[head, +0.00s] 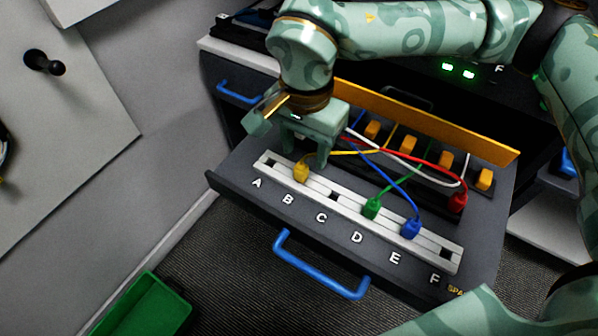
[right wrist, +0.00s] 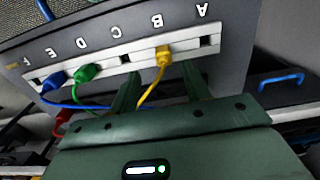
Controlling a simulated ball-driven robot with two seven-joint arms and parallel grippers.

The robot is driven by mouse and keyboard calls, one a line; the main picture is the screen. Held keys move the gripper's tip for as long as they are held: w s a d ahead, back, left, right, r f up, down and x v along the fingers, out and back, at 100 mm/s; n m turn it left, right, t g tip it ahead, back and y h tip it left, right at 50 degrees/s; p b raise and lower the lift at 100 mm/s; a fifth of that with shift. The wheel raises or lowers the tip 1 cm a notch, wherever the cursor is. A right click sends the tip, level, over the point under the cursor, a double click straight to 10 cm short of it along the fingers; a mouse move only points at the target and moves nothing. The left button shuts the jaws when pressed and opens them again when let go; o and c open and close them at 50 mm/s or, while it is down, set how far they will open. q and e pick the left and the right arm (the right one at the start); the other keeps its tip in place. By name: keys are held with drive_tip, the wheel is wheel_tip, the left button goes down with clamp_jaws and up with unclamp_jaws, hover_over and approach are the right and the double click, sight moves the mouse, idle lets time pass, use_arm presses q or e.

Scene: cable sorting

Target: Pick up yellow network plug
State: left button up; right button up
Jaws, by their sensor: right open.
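The yellow network plug (head: 302,172) sits in the slot above letter B of the white port strip (head: 348,205). Its yellow cable runs back toward the right. My right gripper (head: 303,158) is open just behind and above the plug. In the right wrist view the yellow plug (right wrist: 163,57) shows between and beyond the two open fingers (right wrist: 160,78), with its cable passing between them. I cannot tell whether a finger touches it. My left gripper is not in view.
A green plug (head: 372,208) sits at D and a blue plug (head: 410,228) at E. A red plug (head: 457,202) lies behind, by several orange connectors (head: 408,145). Cables cross behind the strip. The drawer has a blue handle (head: 318,270); a green bin (head: 143,308) stands lower left.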

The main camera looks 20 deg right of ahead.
sight(301, 167)
drive_tip(key=f+b, duration=0.1)
drive_tip(key=f, duration=0.1)
drive_tip(key=f+b, duration=0.1)
drive_tip(key=f, duration=0.3)
drive_tip(key=shift+w+a+f+b, duration=0.15)
drive_tip(key=shift+w+a+b, duration=0.1)
drive_tip(key=shift+b, duration=0.15)
drive_tip(key=shift+f, duration=0.1)
drive_tip(key=shift+c, duration=0.4)
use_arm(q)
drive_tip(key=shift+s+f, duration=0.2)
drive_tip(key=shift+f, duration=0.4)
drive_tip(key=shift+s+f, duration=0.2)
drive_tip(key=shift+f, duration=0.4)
use_arm(e)
clamp_jaws()
